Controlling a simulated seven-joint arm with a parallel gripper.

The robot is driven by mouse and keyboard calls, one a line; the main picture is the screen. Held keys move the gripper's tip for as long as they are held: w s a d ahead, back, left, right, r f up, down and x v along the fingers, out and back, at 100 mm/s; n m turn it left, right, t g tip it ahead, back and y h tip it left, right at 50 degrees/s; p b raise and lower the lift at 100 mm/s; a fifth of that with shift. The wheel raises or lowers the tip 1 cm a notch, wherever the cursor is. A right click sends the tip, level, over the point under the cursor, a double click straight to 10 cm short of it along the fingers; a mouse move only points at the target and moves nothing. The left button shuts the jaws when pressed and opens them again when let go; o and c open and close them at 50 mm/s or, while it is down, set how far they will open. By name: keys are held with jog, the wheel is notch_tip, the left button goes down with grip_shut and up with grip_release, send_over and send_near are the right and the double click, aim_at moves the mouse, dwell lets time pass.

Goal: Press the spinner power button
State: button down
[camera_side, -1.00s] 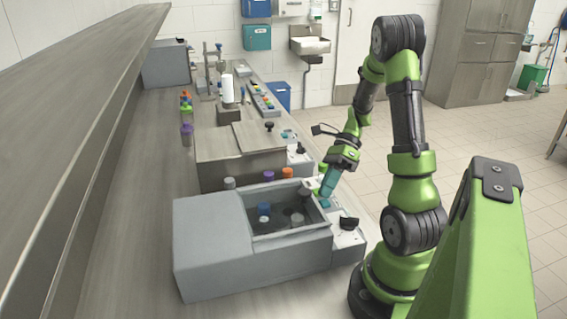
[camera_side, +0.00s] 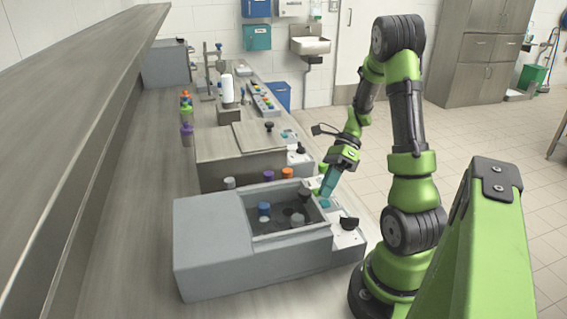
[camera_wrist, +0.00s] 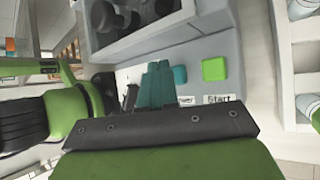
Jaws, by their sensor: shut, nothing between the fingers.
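The spinner (camera_side: 215,240) is a grey box with an open well holding several capped vessels, and a pale control panel on its right side. My gripper (camera_side: 325,193) is over that panel with its teal fingers together and pointing down. In the wrist view, my gripper (camera_wrist: 158,68) is shut and empty, and the teal power button (camera_wrist: 180,75) shows just right of the fingertips. The fingers partly hide the "Power" label. I cannot tell whether the fingertips touch the button. A green button (camera_wrist: 215,69) sits further right, above the "Start" label.
A black knob (camera_side: 348,223) stands on the panel's near end. A second machine (camera_side: 240,160) with a closed lid is behind the spinner. Capped bottles (camera_side: 187,130) stand at left on the bench. A long metal shelf (camera_side: 80,110) runs along the left.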

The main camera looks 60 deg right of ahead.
jog(key=shift+f, duration=0.15)
jog(key=shift+f, duration=0.5)
dwell(0.7)
jog(key=shift+r, duration=0.65)
jog(key=shift+r, duration=0.1)
notch_tip(320, 180, up, 6)
jog(key=shift+f, duration=0.1)
dwell(0.4)
